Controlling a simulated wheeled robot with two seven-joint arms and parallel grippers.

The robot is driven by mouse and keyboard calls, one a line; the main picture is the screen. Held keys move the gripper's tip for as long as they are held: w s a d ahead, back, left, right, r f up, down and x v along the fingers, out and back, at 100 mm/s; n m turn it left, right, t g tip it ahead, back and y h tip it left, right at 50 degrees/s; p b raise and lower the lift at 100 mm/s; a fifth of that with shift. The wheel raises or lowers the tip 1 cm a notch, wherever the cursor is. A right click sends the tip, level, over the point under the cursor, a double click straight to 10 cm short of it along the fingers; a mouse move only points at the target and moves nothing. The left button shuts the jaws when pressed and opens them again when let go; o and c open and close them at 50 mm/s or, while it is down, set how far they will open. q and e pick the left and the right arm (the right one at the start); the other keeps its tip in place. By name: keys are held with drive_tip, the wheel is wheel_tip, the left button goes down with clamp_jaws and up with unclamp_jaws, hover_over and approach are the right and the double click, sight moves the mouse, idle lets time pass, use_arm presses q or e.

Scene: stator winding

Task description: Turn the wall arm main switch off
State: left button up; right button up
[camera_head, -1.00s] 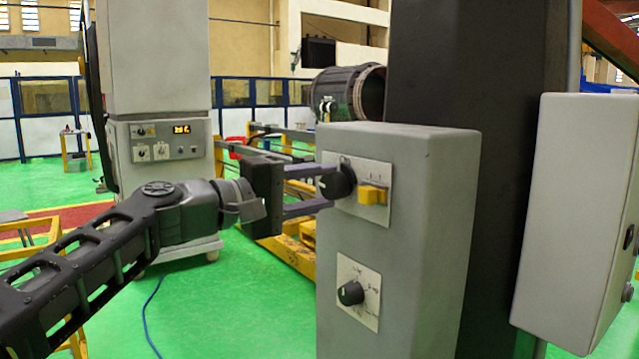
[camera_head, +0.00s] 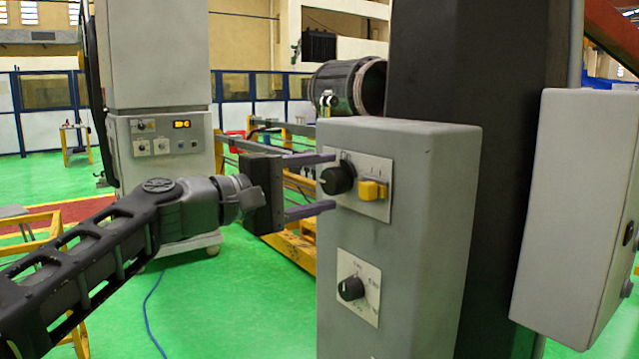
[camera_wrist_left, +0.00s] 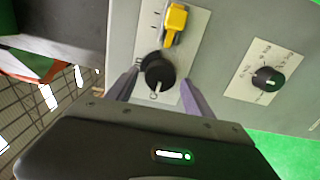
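The grey wall arm box (camera_head: 420,250) carries an upper white plate with a black rotary knob (camera_head: 338,180) and a yellow handle (camera_head: 372,191) to its right. My left gripper (camera_head: 334,181) is open, with one finger above the knob and one below, and the knob stands apart from both. In the left wrist view, the black knob (camera_wrist_left: 159,74) sits between the spread fingers of my left gripper (camera_wrist_left: 160,78), with a gap on each side. Its white mark points toward an O label. The yellow handle (camera_wrist_left: 174,22) is beyond it. My right gripper is out of view.
A second black knob (camera_head: 351,289) is on a lower plate of the same box. A light grey cabinet (camera_head: 575,210) stands at the right, past a dark column (camera_head: 470,60). A grey control cabinet (camera_head: 160,60) stands behind my left arm. Green floor is open at the lower left.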

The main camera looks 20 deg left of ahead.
use_arm(q)
drive_tip(key=v, duration=0.7)
drive_tip(key=shift+s+a+b, duration=0.25)
drive_tip(key=shift+s+b, duration=0.05)
drive_tip(key=shift+b, duration=0.15)
idle(0.4)
